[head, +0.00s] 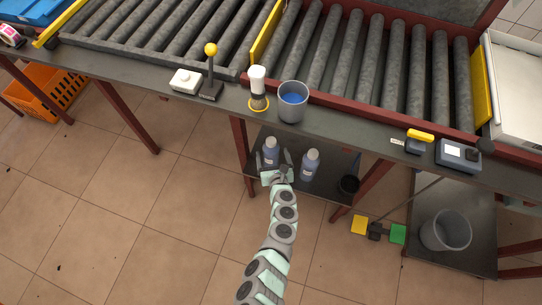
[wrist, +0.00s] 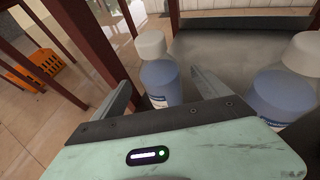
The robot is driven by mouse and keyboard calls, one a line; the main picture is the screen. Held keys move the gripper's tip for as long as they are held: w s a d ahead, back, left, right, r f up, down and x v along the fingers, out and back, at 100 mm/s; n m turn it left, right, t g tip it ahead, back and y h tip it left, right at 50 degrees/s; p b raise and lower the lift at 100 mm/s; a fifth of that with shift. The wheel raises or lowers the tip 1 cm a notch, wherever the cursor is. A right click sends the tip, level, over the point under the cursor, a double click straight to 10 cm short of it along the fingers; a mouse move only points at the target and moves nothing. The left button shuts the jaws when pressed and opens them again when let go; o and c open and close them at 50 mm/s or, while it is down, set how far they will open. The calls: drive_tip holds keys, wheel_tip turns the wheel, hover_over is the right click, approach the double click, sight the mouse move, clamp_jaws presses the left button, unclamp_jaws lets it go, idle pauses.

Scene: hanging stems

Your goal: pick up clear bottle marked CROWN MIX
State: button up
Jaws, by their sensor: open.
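Two similar clear bottles with white caps and bluish contents stand upright on the dark lower shelf. The left bottle (head: 271,152) also shows in the wrist view (wrist: 160,82). The right bottle (head: 310,165) shows at the right edge of the wrist view (wrist: 283,92), partly cut off. Both have white labels, too small or hidden to read, so I cannot tell which says CROWN MIX. My gripper (head: 276,163) is open and empty. In the wrist view the left bottle stands ahead between its two fingers, with its base partly hidden by my gripper body.
A dark cup (head: 348,185) stands right of the bottles on the shelf (head: 328,190). Red table legs (head: 240,150) flank the shelf, and the conveyor table lies above. A grey bin (head: 445,230) stands farther right. An orange crate (head: 45,95) is far left.

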drive_tip(key=b+x, duration=0.2)
drive_tip(key=x, duration=0.2)
drive_tip(key=shift+w+b, duration=0.15)
drive_tip(key=shift+b, duration=0.2)
drive_tip(key=shift+r, duration=0.1)
drive_tip(key=shift+c, duration=0.3)
clamp_jaws()
